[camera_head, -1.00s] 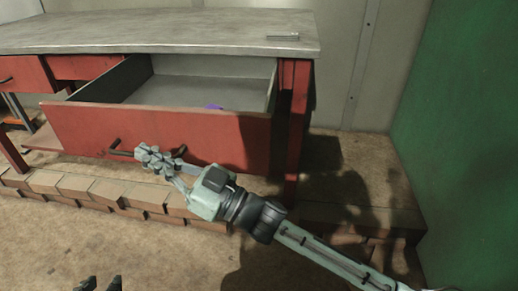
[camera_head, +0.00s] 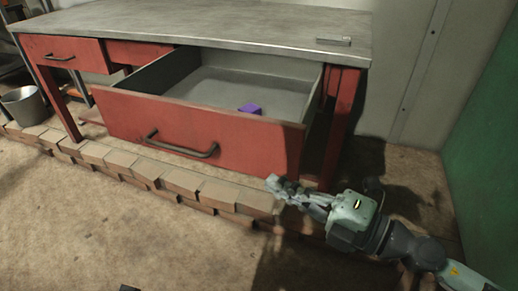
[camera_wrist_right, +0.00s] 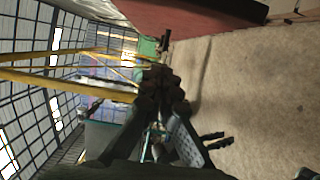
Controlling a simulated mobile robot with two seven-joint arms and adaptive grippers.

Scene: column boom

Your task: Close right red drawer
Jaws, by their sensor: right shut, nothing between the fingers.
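The right red drawer (camera_head: 220,132) is pulled well out from under the grey-topped workbench (camera_head: 200,22) in the head view. A dark bar handle (camera_head: 182,146) is on its front, and a small purple block (camera_head: 249,109) lies inside. My right gripper (camera_head: 278,186) is shut and empty, low near the drawer's right front corner. The head view does not settle whether it touches the drawer. In the right wrist view my right gripper (camera_wrist_right: 163,90) is shut, and a red panel, apparently the drawer front (camera_wrist_right: 190,12), is at the top. My left gripper is not clearly in view.
A low brick row (camera_head: 150,172) runs below the drawer. A left red drawer (camera_head: 64,52) looks shut. A metal bucket (camera_head: 24,104) stands at far left. A green wall (camera_head: 490,170) bounds the right. The front floor is clear.

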